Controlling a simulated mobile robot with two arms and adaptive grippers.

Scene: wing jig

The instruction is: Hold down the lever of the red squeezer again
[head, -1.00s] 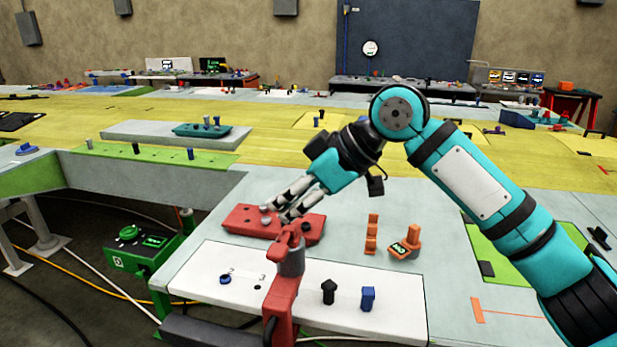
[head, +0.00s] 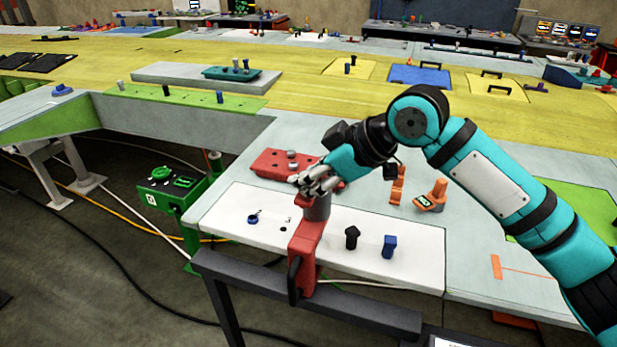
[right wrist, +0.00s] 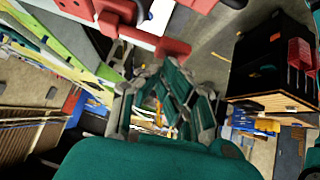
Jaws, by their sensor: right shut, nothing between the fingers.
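The red squeezer (head: 305,250) stands upright at the front edge of the white board, with a grey collar near its top and a dark curved bar low on its front. My right gripper (head: 305,186) is at the top of the squeezer in the head view. Its fingers are shut and empty, and they partly hide the squeezer's top. I cannot tell whether they touch the lever. In the right wrist view the closed fingers (right wrist: 165,95) fill the middle, with red parts at the top edge. My left gripper is not in view.
A red block (head: 270,163) lies behind the squeezer. The white board (head: 420,270) carries a black knob (head: 351,237) and a blue knob (head: 389,246). Orange pieces (head: 432,196) stand to the right. A dark rail (head: 365,315) runs along the front.

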